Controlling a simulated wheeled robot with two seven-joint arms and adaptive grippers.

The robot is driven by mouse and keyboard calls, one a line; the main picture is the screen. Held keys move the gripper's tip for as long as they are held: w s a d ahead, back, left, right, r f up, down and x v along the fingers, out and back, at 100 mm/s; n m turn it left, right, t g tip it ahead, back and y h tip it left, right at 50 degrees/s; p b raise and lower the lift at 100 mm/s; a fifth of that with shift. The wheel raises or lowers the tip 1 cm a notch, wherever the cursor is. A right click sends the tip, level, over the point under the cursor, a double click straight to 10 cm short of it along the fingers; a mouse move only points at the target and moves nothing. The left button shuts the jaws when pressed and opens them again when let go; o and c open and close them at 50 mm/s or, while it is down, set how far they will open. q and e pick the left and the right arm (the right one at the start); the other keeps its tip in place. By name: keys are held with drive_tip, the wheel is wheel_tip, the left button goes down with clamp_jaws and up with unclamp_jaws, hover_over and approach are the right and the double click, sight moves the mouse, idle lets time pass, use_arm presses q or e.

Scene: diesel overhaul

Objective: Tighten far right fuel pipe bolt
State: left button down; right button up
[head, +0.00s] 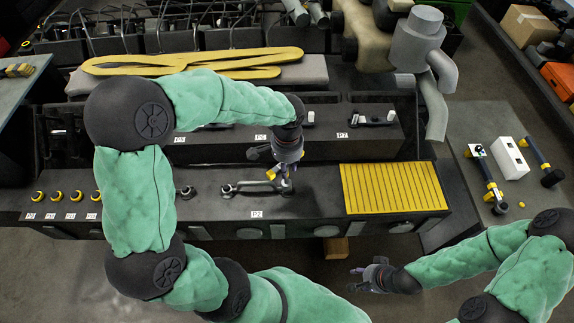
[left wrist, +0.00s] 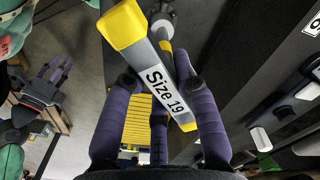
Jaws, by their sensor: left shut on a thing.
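My left gripper (head: 287,172) is shut on a grey and yellow wrench marked "Size 19" (left wrist: 158,85), whose handle crosses between the fingers in the left wrist view. In the head view it is over the right end of a grey fuel pipe (head: 250,186) by the label P2. The gripper hides most of the wrench and the bolt there, so I cannot tell whether the wrench is seated on it. Another pipe piece (head: 372,119) lies on the upper ledge by the label P1. My right gripper (head: 368,277) is open and empty in front of the engine.
A yellow ribbed mat (head: 393,188) lies right of the pipe. The right side table (head: 470,130) holds tools (head: 488,182) and a white block (head: 509,158). Yellow-ringed caps (head: 57,196) line the left ledge. Yellow gaskets (head: 190,62) lie behind. A grey elbow pipe (head: 436,105) stands back right.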

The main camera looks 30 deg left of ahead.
use_arm(q)
drive_tip(key=shift+r+p, duration=1.25)
drive_tip(key=shift+r, duration=0.55)
wheel_tip(320, 180, up, 6)
drive_tip(key=p, duration=0.4)
drive_tip(key=shift+p, duration=0.3)
drive_tip(key=s+d, duration=0.3)
drive_tip(key=s, duration=0.3)
drive_tip(key=shift+d, duration=0.3)
